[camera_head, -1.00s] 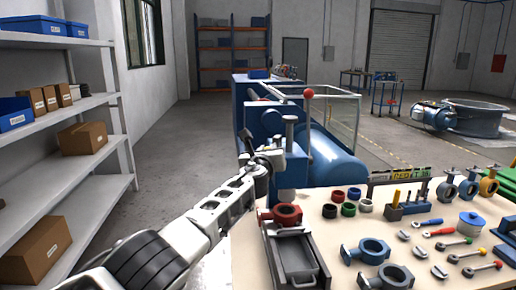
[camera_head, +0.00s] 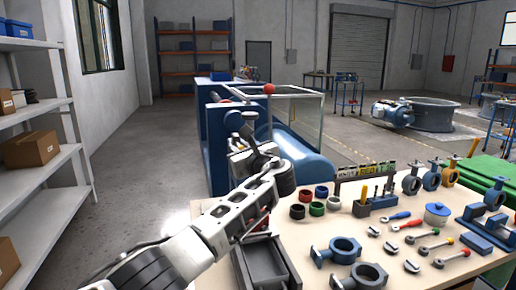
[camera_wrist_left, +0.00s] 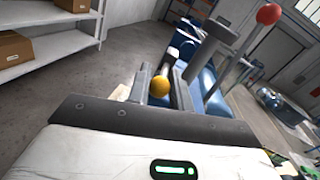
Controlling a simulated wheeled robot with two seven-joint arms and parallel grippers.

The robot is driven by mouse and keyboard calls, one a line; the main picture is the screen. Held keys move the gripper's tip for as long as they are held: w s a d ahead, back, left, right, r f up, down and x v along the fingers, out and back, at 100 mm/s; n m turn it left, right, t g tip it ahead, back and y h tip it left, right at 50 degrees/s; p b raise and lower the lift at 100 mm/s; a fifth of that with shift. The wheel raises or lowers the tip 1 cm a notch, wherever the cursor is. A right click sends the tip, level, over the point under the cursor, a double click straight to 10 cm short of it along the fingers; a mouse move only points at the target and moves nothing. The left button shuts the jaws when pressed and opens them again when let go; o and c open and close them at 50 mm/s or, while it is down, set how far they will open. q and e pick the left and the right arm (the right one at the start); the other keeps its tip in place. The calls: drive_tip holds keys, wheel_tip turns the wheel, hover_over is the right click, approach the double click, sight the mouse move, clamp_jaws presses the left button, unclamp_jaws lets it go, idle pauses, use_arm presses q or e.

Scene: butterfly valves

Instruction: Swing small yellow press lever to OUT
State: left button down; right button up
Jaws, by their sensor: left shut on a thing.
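The small yellow ball knob of the lever (camera_wrist_left: 160,87) shows in the left wrist view, between the two fingers of my left gripper (camera_wrist_left: 162,84). The gripper is shut on it. In the head view my left gripper (camera_head: 244,146) is at the front of the blue press (camera_head: 217,150), and the yellow knob is hidden there by the gripper and wrist. The lever's arm and any OUT mark cannot be made out. My right gripper is not in view.
A taller lever with a red ball (camera_head: 269,88) rises from the press; its ball also shows in the wrist view (camera_wrist_left: 269,13). The wooden table (camera_head: 309,232) at the right holds rings, valve bodies and tools. Shelves (camera_head: 48,165) stand at the left, with open floor between.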

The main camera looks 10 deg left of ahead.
use_arm(q)
drive_tip(key=shift+f, duration=0.1)
drive_tip(key=shift+d, duration=0.15)
drive_tip(key=c, duration=1.3)
unclamp_jaws()
drive_tip(key=shift+s, duration=0.1)
drive_tip(key=b+v, duration=0.2)
drive_tip(key=v, duration=1.4)
drive_tip(key=shift+d, duration=0.1)
